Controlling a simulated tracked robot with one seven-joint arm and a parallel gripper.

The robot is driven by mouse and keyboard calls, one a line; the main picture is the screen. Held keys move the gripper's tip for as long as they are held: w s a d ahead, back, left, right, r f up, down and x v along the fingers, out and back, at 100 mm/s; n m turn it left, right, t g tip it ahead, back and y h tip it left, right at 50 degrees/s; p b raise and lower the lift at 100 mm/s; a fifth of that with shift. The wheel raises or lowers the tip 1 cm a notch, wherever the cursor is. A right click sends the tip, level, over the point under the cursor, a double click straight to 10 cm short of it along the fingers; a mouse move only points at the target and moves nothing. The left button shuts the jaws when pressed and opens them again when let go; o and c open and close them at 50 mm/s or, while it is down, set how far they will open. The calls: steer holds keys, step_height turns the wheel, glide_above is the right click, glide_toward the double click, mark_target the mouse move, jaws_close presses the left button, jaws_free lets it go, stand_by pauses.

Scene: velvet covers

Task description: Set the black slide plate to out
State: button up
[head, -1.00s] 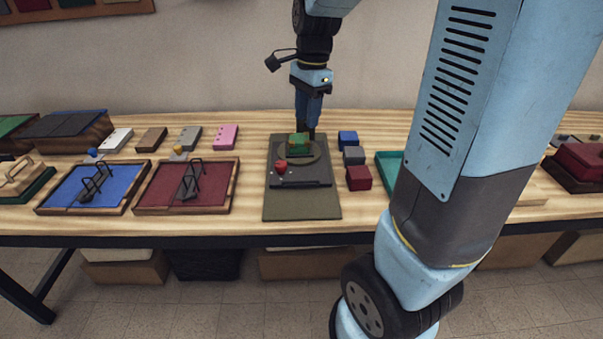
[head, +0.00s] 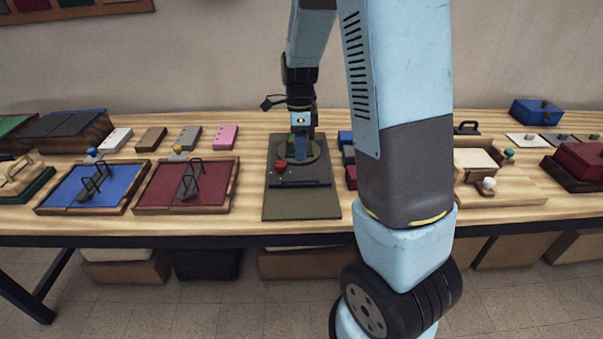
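The black slide plate (head: 310,181) lies flat on a dark olive base board (head: 300,208) in the middle of the table. A red ball knob (head: 281,164) stands at the plate's left part. A round disc (head: 318,149) is at the far part of the board, with a green block (head: 292,143) over it, now mostly hidden by my gripper. My gripper (head: 301,155) points down over the disc, just behind and right of the red knob. I cannot tell whether it touches anything, and its fingers are too small to read.
A red tray (head: 150,208) and a blue tray (head: 55,210), each with a black wire handle, lie to the left. Small blue, grey and red blocks (head: 351,178) are close on the right, partly behind my arm. Front board and table edge are clear.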

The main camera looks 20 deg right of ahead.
steer(key=x, duration=0.7)
steer(key=shift+s+f, duration=0.1)
steer(key=shift+f, duration=0.25)
jaws_close()
stand_by(0.3)
